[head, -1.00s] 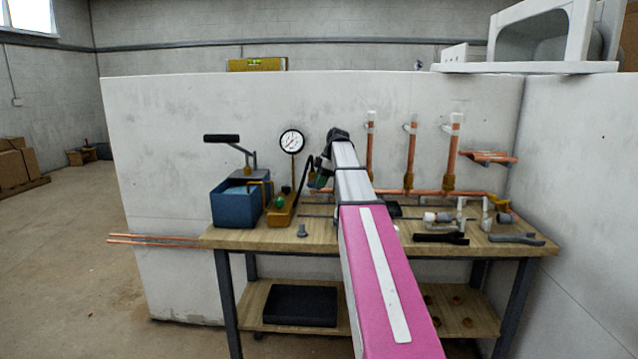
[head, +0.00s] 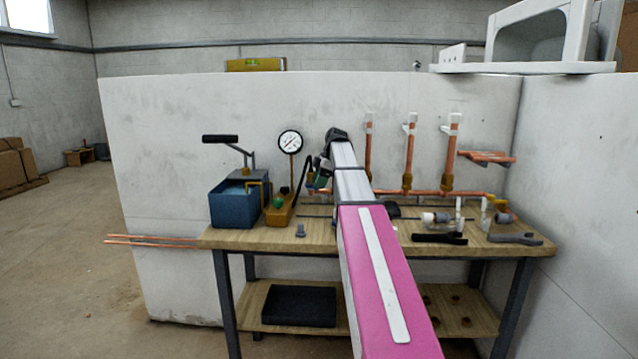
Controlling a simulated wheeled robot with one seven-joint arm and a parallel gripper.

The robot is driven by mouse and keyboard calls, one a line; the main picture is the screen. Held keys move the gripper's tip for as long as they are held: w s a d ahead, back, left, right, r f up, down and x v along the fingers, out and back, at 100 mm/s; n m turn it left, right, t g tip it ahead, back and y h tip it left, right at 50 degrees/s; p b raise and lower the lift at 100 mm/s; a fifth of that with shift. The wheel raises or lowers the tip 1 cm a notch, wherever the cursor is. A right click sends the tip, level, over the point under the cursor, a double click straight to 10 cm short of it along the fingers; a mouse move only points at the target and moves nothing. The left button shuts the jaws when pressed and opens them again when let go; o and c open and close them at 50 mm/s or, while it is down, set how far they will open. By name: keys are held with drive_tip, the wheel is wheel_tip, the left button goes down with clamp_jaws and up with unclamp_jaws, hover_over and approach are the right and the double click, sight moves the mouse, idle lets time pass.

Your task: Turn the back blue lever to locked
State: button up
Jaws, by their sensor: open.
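No blue lever can be made out; my arm hides part of the pipe run at the back of the bench (head: 270,238). My gripper (head: 314,184) hangs from the dark wrist at the far end of my pink and white arm, in front of the wall and above the bench. Its fingers are small and partly hidden, and I see nothing held in them. Left of it stands a brass block with a green knob (head: 278,202) and a round pressure gauge (head: 290,141). A blue tank with a black-handled pump lever (head: 236,208) stands further left.
Upright copper pipes (head: 408,160) rise behind the bench, right of my arm. Black pliers (head: 439,238), a grey tool (head: 515,239) and white fittings (head: 436,217) lie at the right. A black tray (head: 299,306) sits on the lower shelf.

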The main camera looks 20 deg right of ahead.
drive_tip(key=v, duration=1)
drive_tip(key=shift+r, duration=0.35)
drive_tip(key=shift+d, duration=0.1)
